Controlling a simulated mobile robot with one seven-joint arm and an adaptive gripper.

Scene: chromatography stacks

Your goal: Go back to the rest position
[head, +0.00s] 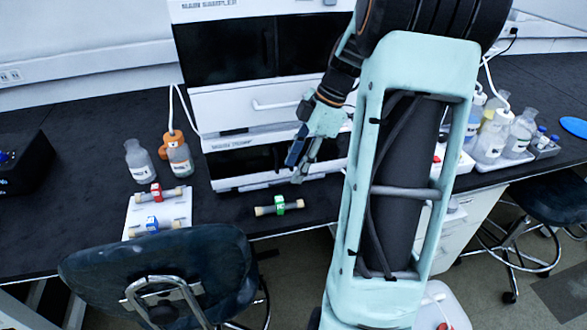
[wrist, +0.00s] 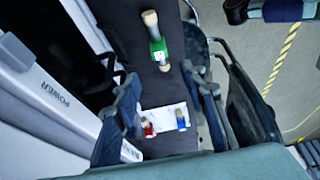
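My gripper (head: 298,165) is in front of the lower part of the white instrument stack (head: 250,105), above the bench edge. In the wrist view my gripper (wrist: 160,85) has its two dark fingers apart with nothing between them. A column with a green band (head: 279,206) lies on the black bench near the front edge, below and left of the gripper and apart from it; it also shows in the wrist view (wrist: 158,47). My arm covers part of the stack and bench.
A white mat (head: 135,215) at left holds a red-banded column (head: 156,191) and a blue-banded column (head: 152,223). Bottles (head: 138,160) stand behind it. More bottles (head: 490,140) stand in trays at right. A chair (head: 165,270) stands at front left, another (head: 550,200) at right.

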